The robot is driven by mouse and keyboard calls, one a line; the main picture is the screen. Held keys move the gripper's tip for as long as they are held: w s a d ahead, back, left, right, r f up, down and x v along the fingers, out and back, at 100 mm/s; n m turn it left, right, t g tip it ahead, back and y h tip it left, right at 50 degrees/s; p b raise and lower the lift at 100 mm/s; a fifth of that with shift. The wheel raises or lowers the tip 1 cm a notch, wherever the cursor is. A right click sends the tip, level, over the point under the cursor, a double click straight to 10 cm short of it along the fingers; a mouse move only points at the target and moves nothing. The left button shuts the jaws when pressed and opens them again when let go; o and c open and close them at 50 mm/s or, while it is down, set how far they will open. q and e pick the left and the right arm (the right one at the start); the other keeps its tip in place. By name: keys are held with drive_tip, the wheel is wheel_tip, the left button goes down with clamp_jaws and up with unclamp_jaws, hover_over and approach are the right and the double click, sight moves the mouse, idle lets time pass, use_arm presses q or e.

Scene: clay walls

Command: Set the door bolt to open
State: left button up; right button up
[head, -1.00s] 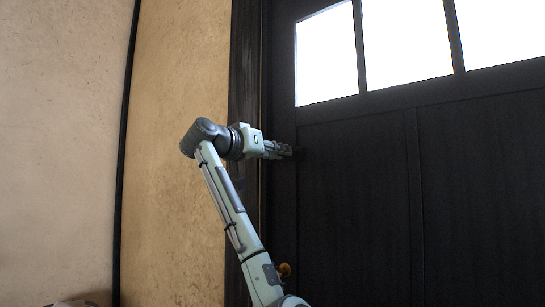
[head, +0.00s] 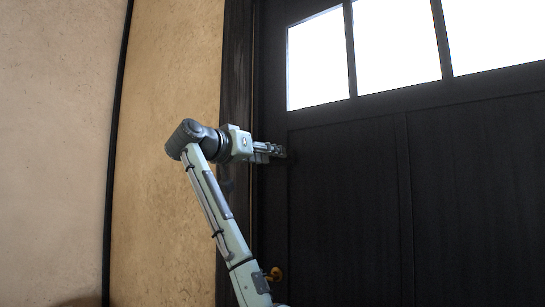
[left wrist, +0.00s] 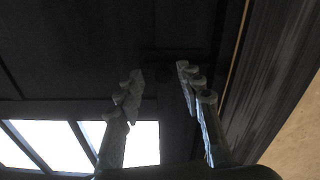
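The dark door (head: 350,190) has a row of bright window panes at its top. My left gripper (head: 281,152) is at the door's left edge, beside the dark frame, below the panes. In the left wrist view the two fingers of my left gripper (left wrist: 160,72) stand apart with a gap between them. A dark, low-contrast fitting, seemingly the door bolt (left wrist: 172,54), shows just beyond the fingertips on the door near its edge. I cannot tell the bolt's position or whether a finger touches it. My right gripper is not in view.
A brass knob (head: 275,273) is on the door lower down, close beside my left arm. The dark wooden door frame (head: 236,70) and the tan clay wall (head: 170,100) are to the left. The space in front of the door's right part looks clear.

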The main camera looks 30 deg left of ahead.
use_arm(q)
drive_tip(key=s, duration=1)
drive_tip(key=shift+s+a, duration=0.25)
drive_tip(key=shift+a, duration=0.1)
